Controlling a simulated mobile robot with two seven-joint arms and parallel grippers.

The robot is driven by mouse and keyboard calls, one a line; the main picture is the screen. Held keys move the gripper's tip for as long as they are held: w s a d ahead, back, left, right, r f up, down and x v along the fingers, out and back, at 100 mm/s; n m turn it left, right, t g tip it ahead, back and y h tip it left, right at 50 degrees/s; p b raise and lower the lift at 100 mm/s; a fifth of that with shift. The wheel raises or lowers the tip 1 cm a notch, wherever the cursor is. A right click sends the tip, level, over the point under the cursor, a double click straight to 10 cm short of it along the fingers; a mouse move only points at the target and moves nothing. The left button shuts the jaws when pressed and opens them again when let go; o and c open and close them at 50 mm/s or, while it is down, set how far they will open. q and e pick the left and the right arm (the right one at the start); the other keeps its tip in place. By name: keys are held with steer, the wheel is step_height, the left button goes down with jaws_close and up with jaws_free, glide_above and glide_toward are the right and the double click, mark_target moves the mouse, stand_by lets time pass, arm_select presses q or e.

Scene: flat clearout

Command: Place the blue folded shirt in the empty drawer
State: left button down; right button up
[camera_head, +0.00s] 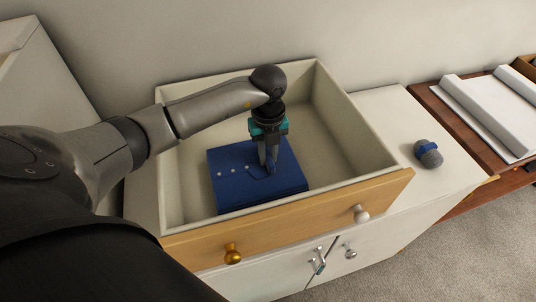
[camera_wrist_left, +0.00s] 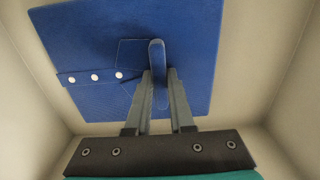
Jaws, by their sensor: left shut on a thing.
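The blue folded shirt (camera_head: 232,185) is inside the open drawer (camera_head: 360,145), toward its front left. It looks flat and boxy with a row of pale buttons. My left gripper (camera_head: 269,170) reaches down into the drawer and is shut on the shirt. In the left wrist view the fingers (camera_wrist_left: 160,85) pinch a raised blue fold near the middle of the shirt (camera_wrist_left: 195,40). Cream drawer walls surround the shirt there. I cannot tell whether the shirt's underside touches the drawer floor. My right gripper is not in view.
The drawer front has a brass knob (camera_head: 232,253) and a pale knob (camera_head: 360,213). A grey rolled item with a blue band (camera_head: 428,153) lies on the white cabinet top at right. White items (camera_head: 485,105) lie on a brown surface beyond. The drawer's rear and right are empty.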

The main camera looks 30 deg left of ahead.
arm_select(q)
steer(key=c, duration=0.8)
jaws_free()
steer(key=shift+f, duration=0.1)
steer(key=shift+r, duration=0.3)
step_height(320, 180, up, 12)
steer(key=shift+f+p, duration=0.1)
steer(key=shift+p, duration=0.8)
